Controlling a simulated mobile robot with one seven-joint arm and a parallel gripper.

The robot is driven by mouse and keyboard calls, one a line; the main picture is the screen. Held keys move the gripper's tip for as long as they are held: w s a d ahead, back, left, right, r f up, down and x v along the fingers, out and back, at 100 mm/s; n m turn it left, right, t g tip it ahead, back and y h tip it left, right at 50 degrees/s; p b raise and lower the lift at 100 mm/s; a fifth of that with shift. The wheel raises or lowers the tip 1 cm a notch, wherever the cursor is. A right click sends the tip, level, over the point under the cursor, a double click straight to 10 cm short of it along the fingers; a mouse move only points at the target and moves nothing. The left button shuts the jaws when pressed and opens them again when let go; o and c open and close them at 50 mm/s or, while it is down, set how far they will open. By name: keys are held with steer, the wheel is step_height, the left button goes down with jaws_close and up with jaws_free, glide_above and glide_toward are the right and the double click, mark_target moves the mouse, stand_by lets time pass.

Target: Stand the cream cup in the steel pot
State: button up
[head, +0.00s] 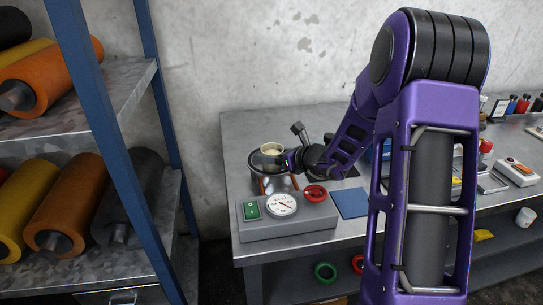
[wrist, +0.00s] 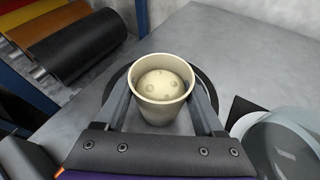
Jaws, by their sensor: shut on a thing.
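The cream cup (head: 271,148) is upright between the fingers of my gripper (head: 283,160), its rim showing above them. In the wrist view the cup (wrist: 164,112) is gripped from both sides and holds a round, dimpled cream thing (wrist: 162,85). A round grey vessel (head: 271,185), which appears to be the steel pot, stands directly below the cup behind the gauge box. A dark ring shows around and beyond the cup in the wrist view. The cup's base is hidden, so I cannot tell whether it is inside the pot or above it.
A grey box with a dial (head: 282,204), a green switch and a red knob stands in front of the pot. A blue mat (head: 350,203) lies to its right. A clear round thing (wrist: 285,145) is at the wrist view's lower right. A roll rack (head: 80,145) stands left.

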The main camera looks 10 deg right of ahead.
steer(key=shift+f, duration=0.1)
steer(key=o, duration=1.5)
steer(key=shift+r, duration=0.25)
steer(key=p+v, duration=0.1)
steer(key=v, duration=1.1)
